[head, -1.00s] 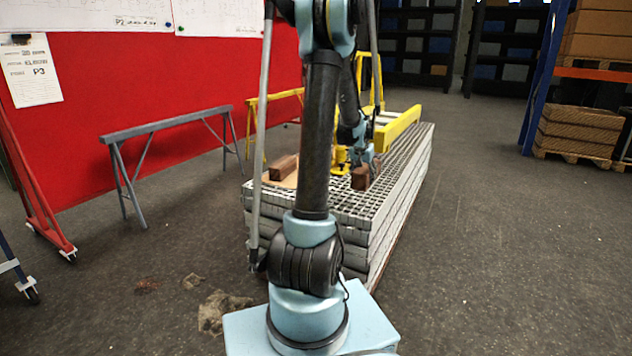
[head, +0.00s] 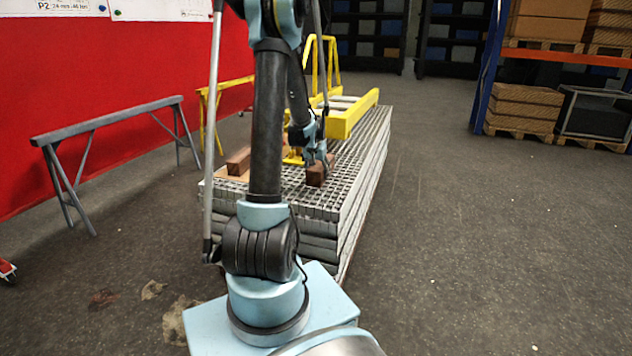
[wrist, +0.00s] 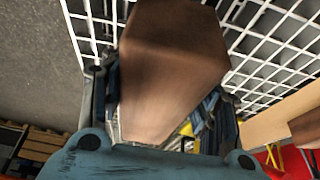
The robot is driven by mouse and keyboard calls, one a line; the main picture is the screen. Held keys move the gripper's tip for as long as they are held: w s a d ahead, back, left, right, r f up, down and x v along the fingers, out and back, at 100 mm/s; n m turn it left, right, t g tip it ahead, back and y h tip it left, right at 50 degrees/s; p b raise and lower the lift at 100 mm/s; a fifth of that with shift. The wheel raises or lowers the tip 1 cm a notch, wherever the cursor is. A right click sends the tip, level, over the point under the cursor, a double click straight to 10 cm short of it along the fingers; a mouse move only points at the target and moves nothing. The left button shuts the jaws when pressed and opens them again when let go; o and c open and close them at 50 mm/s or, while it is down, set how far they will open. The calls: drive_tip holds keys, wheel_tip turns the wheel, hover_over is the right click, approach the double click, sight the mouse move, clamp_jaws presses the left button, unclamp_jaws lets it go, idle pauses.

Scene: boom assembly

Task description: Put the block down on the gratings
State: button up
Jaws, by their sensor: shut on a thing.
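My gripper (head: 318,163) is shut on a brown wooden block (head: 316,176), which hangs below the fingers over the near part of the gratings. In the wrist view the block (wrist: 170,70) fills the middle, between the dark fingers of my gripper (wrist: 160,105). The gratings (head: 345,160) form a grey stack with an open mesh top; the white-looking mesh (wrist: 275,45) shows around the block in the wrist view. I cannot tell whether the block's underside touches the mesh or is slightly above it.
A second brown block (head: 239,159) lies on a thin wooden board (head: 232,175) at the stack's left. A yellow frame (head: 352,115) lies across the back of the gratings. A grey trestle (head: 105,120) stands to the left. The floor on the right is clear.

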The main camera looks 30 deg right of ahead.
drive_tip(key=shift+f, duration=2.05)
drive_tip(key=o, duration=1.5)
